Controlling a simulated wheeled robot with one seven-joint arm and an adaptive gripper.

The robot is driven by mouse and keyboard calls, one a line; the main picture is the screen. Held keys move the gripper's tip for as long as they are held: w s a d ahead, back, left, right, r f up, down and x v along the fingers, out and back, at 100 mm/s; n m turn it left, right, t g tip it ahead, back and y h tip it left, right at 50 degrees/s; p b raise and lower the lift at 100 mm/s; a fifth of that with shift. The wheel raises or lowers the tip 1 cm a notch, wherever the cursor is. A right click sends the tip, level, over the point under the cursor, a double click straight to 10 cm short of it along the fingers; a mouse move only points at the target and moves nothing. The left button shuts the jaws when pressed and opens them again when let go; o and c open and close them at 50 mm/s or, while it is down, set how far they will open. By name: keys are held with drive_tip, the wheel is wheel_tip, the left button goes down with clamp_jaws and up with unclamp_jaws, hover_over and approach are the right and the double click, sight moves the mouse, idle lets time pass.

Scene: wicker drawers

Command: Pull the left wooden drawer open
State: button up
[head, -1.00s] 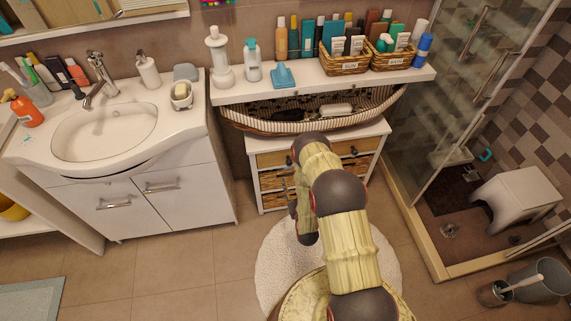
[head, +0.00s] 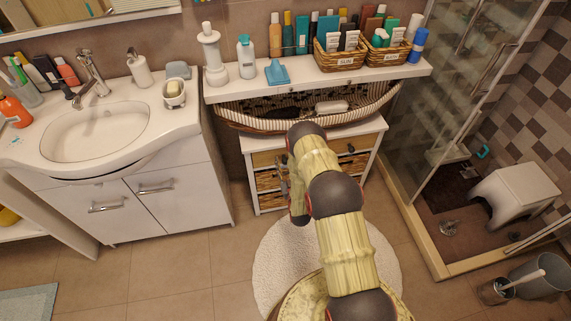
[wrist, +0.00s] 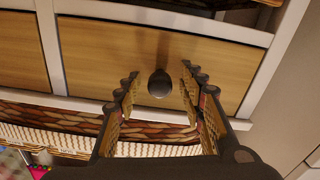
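The left wooden drawer (head: 267,158) is in the top row of the white cabinet, partly hidden by my arm in the head view. It looks closed. In the wrist view, which is upside down, its plain wooden front (wrist: 225,65) spans the upper part. Its dark round knob (wrist: 159,85) sits at the front's middle. My gripper (wrist: 159,78) is open, with one finger on each side of the knob and visible gaps to both. In the head view my gripper (head: 283,172) is small and half hidden by the arm.
The right wooden drawer (head: 357,162) is beside it, with wicker drawers (head: 268,181) below. A striped-lined wicker basket (head: 240,118) sits on the cabinet under a shelf (head: 300,86). The sink cabinet (head: 185,186) is to the left, the shower to the right.

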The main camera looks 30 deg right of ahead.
clamp_jaws()
idle(0.5)
idle(0.4)
